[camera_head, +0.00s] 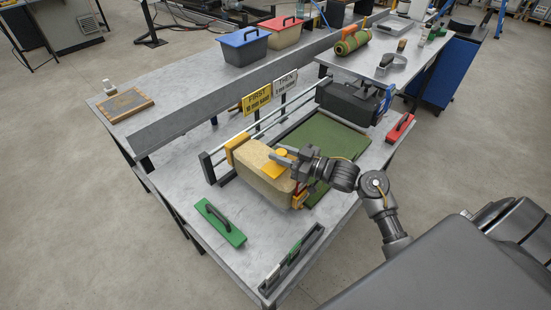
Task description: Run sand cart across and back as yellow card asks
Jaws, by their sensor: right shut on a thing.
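The sand cart (258,178), a tan box with yellow end parts, sits at the near left end of two metal rails (288,103). My right gripper (281,158) is shut on the yellow handle on top of the cart. The gripper covers part of the handle and the cart's right side. A yellow card (257,98) reading "FIRST" with a smaller line in mm of sand stands behind the rails. A white card (285,82) stands right of it; its text is hard to read. A green bed (326,137) lies right of the cart. My left gripper is not in view.
A black unit (348,101) with a blue handle stands at the rails' far end. A green-based tool (220,223), a black levelling tool (291,259) and a red block (400,128) lie around the bed. Blue (244,46) and red (282,31) bins stand behind.

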